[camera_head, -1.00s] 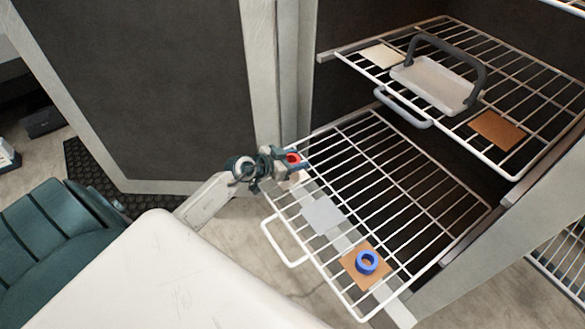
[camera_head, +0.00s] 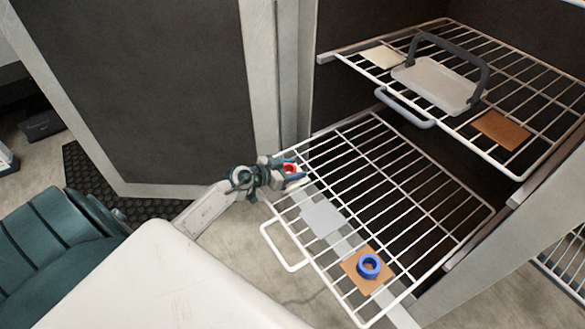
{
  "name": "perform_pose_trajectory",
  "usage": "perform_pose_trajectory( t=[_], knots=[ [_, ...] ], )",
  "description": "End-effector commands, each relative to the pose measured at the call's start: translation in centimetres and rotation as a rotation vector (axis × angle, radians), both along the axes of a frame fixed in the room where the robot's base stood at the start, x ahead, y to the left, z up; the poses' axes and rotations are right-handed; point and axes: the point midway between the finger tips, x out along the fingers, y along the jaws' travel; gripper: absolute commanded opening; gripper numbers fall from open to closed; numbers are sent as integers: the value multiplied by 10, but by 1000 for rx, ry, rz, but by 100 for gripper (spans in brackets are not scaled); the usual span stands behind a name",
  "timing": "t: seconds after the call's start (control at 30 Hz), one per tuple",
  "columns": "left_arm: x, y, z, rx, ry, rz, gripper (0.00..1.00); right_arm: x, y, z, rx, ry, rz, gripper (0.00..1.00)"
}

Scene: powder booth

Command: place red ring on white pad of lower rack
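The red ring (camera_head: 290,168) is small and sits between the fingers of my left gripper (camera_head: 285,171), which is shut on it. They are at the near left corner of the lower rack (camera_head: 405,187). The fingers partly cover the ring. I cannot tell its height above the wires. A plain pale grey-white pad (camera_head: 322,218) lies bare on the lower rack, to the right of and nearer than the gripper. An orange-brown pad (camera_head: 352,263) lies further along the same rack with a blue ring (camera_head: 369,266) on it. My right gripper is not in view.
The upper rack (camera_head: 543,75) holds a cream pad (camera_head: 383,57), a tray with a dark handle (camera_head: 436,86) and a brown pad (camera_head: 500,130). The lower rack's front handle (camera_head: 284,254) sticks out. A booth post (camera_head: 290,90) stands behind the gripper.

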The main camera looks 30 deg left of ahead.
Motion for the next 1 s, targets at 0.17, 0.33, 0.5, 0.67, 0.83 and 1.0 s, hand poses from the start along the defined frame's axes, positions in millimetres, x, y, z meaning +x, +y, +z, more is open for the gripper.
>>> perform_pose_trajectory(
  t=[0.17, 0.33, 0.5, 0.67, 0.83, 1.0],
  knots=[
    [0, 0, 0, 0, 1, 0, 68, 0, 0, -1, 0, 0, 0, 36],
    [0, 0, 0, 1, 1, 0, 68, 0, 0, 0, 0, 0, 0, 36],
    [-5, 3, 5, 3, 2, -1, 68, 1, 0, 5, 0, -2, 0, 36],
    [-30, 12, 17, 4, 4, -2, 68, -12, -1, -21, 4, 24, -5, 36],
    [-61, 25, 31, 5, 4, -2, 68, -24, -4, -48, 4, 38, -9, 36],
    [-85, 35, 42, 4, 4, -3, 68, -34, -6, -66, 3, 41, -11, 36]
  ],
)
